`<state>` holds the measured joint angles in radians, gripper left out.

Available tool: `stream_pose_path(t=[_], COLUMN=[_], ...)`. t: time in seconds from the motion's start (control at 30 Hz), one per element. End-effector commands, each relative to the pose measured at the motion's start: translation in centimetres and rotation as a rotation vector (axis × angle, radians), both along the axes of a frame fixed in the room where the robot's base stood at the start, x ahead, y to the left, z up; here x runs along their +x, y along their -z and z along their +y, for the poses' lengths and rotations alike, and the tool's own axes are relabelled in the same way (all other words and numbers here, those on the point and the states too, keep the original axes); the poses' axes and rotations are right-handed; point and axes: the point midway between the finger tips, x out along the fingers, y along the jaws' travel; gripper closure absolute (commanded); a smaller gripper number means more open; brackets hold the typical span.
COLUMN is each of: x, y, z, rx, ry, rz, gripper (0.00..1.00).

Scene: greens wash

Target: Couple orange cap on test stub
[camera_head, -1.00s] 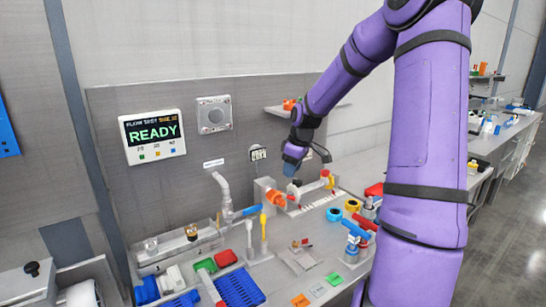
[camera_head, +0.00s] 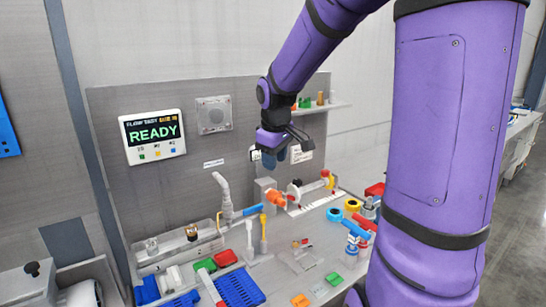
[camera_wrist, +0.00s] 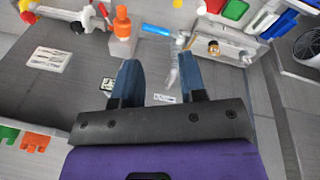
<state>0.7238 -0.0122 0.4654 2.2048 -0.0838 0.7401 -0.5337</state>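The orange cap (camera_head: 277,199) sits at the front of a grey block (camera_head: 264,186) on the bench, below my gripper in the head view. In the wrist view the orange cap (camera_wrist: 122,24) stands against the grey block (camera_wrist: 122,46), beyond the fingertips and left of them. The test stub cannot be told apart from the block and cap, so I cannot tell how they are joined. My gripper (camera_wrist: 160,60) has its two blue fingers spread with nothing between them. In the head view my gripper (camera_head: 275,160) hangs above the block, clear of the cap.
A blue-handled pipe fitting (camera_head: 250,210) stands left of the cap. A red handwheel and yellow lever (camera_head: 328,178) are to its right. Blue and yellow rings (camera_head: 343,210), blue-handled valves (camera_head: 355,230) and a blue tray (camera_head: 240,288) crowd the bench.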

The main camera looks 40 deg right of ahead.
Motion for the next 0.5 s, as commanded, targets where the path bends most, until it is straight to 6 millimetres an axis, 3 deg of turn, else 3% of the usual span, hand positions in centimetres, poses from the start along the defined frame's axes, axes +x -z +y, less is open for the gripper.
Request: stream_pose_path(t=[0.2,0.5], x=[-1.1,-1.4], y=[-1.0,-1.2], z=[1.3,1.5], rx=[-0.011,-0.013], ry=[0.02,0.026], rz=[-0.012,-0.015], gripper=[0.62,0.62])
